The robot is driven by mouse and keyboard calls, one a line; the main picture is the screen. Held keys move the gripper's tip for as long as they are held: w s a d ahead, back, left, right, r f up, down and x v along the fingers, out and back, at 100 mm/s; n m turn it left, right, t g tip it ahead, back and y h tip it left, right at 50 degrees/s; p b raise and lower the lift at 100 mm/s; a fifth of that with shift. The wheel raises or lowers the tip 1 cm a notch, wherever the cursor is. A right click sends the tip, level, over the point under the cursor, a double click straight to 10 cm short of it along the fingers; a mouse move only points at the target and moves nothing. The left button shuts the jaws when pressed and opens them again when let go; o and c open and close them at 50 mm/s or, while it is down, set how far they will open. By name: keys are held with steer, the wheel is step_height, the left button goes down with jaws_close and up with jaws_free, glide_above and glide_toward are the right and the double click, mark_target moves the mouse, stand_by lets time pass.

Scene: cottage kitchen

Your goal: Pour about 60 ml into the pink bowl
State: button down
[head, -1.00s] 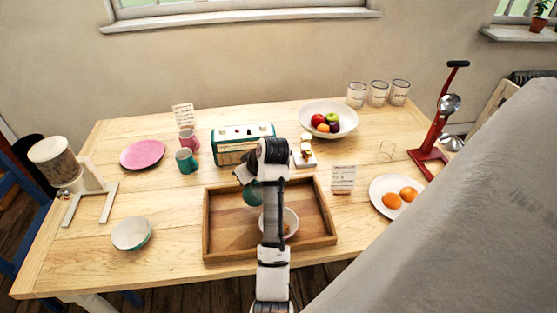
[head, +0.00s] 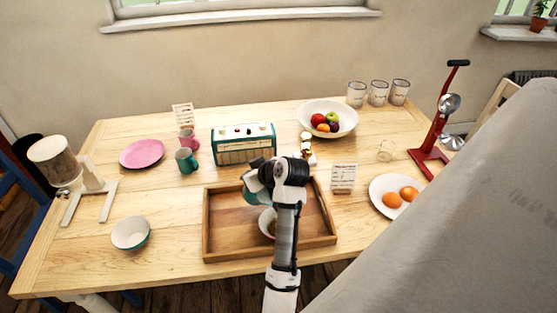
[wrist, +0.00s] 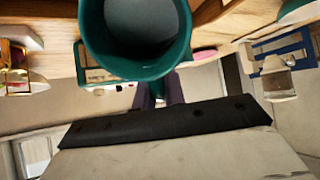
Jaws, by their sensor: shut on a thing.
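My gripper (wrist: 160,90) is shut on a teal mug (wrist: 137,72), whose rim and pale grey inside face the wrist camera. In the head view the held teal mug (head: 254,197) shows partly behind my arm, above the wooden tray (head: 222,244). A white-looking bowl (head: 265,223) with something darker in it stands in the tray, partly hidden by my arm. Another bowl (head: 130,236), white inside and teal outside, stands at the front left.
A pink plate (head: 142,154), a pink mug (head: 188,142) and another teal mug (head: 186,160) stand at the back left. A teal radio (head: 244,146) is behind the tray. A sign (head: 343,179) and a plate with orange fruit (head: 377,190) stand to the right.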

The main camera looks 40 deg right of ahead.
steer(key=shift+s+f+t+b, duration=0.3)
steer(key=shift+t+b, duration=0.4)
steer(key=shift+b, duration=0.6)
steer(key=shift+r, duration=0.3)
steer(key=shift+s+f+t+b, duration=0.1)
steer(key=shift+s+t+b, duration=0.3)
steer(key=shift+b, duration=0.55)
steer(key=shift+s+r+t+b, duration=0.35)
steer(key=shift+t+b, duration=0.35)
steer(key=shift+b, duration=0.2)
